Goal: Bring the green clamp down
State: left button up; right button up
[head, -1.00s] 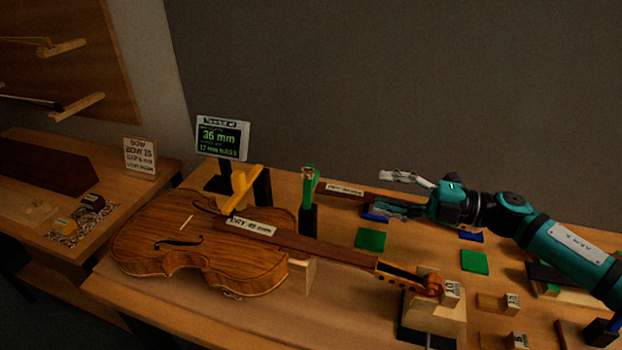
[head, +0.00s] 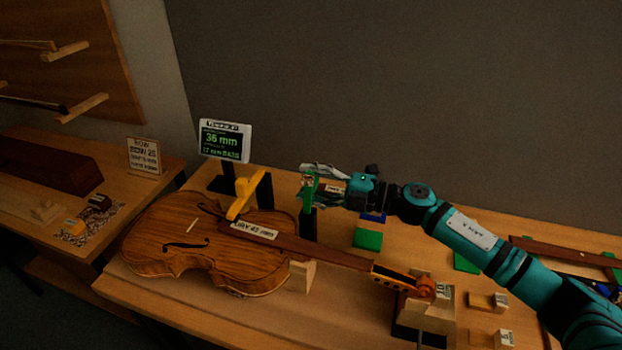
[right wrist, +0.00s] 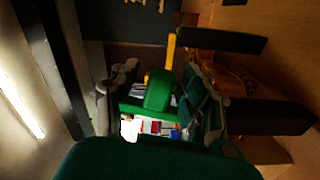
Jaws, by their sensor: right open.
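The green clamp (head: 306,191) stands upright on a dark post behind the violin neck. It also shows close up in the right wrist view (right wrist: 158,92). My right gripper (head: 318,182) is open, with its fingers at the clamp. In the wrist view the clamp appears between the fingers, and I cannot tell whether they touch it. The violin (head: 210,245) lies on the bench with a label on its fingerboard. A yellow clamp (head: 243,192) stands at its upper edge. My left gripper is not in view.
A small screen (head: 225,141) reading 36 mm stands behind the violin. Green pads (head: 367,239) and a blue pad (head: 373,218) lie below my right arm. A wooden block (head: 427,312) supports the scroll. Small labelled blocks (head: 487,302) stand at the front right.

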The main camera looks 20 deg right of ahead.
jog(key=shift+c, duration=0.2)
grip_shut()
dwell(0.3)
